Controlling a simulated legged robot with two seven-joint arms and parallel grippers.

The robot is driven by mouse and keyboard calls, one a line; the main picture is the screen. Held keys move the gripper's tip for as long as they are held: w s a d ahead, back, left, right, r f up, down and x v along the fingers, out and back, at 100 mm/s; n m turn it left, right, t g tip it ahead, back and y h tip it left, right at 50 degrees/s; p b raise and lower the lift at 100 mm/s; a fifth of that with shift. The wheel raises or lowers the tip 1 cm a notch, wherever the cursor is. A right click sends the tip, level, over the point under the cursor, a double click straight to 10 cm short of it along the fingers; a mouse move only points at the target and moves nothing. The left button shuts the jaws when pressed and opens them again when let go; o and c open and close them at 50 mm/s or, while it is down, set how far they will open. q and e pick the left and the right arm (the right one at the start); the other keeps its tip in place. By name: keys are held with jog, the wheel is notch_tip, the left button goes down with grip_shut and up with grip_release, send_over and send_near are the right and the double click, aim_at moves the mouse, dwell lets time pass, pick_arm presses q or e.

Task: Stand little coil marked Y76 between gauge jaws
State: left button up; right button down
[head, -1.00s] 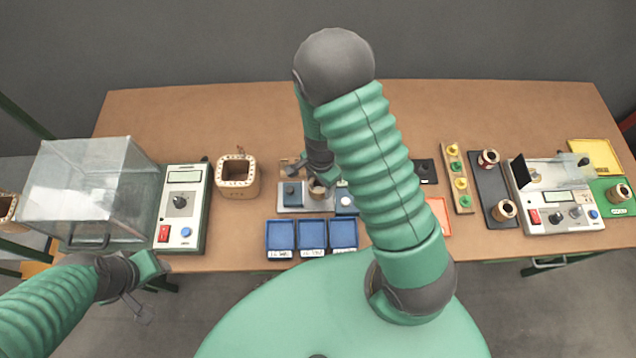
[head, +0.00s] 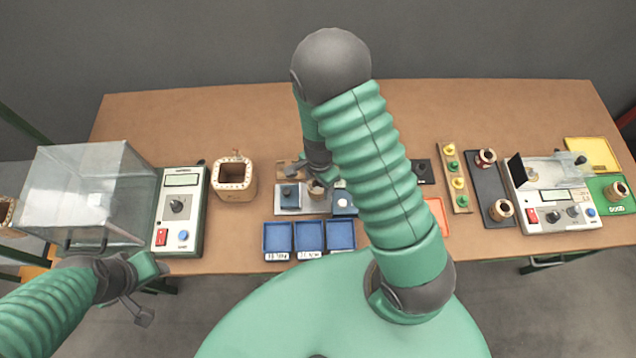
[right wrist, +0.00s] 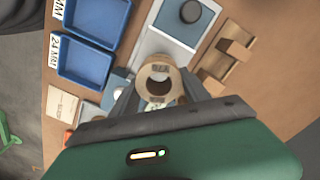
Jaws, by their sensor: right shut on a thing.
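The little coil (right wrist: 157,84) is a tan ring with a dark bore. Its mark is too small to read surely. My right gripper (head: 318,178) is shut on it, with a finger on each side in the right wrist view. The coil also shows in the head view (head: 317,190), at the gauge (head: 316,205), between a blue block with a black knob (head: 290,196) and another blue block (head: 343,202). I cannot tell whether it rests on the gauge plate. My left gripper (head: 148,290) hangs by the table's front left edge, apart from everything; its opening is unclear.
Three blue trays (head: 309,237) stand in front of the gauge. A large square coil (head: 234,176), a tester (head: 180,210) and a clear box (head: 85,195) are at left. A dark tray with coils (head: 491,190) and another tester (head: 555,195) are at right. The table's back is clear.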

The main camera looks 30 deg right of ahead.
jog(key=shift+a+f+b, duration=0.25)
jog(key=shift+f+b, duration=0.25)
jog(key=shift+f, duration=0.05)
jog(key=shift+d+f+b, duration=0.15)
jog(key=shift+f+b, duration=0.25)
jog(key=shift+f, duration=0.2)
jog(key=shift+f+b, duration=0.35)
jog(key=shift+f, duration=0.1)
jog(key=shift+c, duration=2.3)
grip_release()
jog(key=shift+s, duration=0.1)
jog(key=shift+c, duration=0.5)
jog(key=shift+o, duration=1.2)
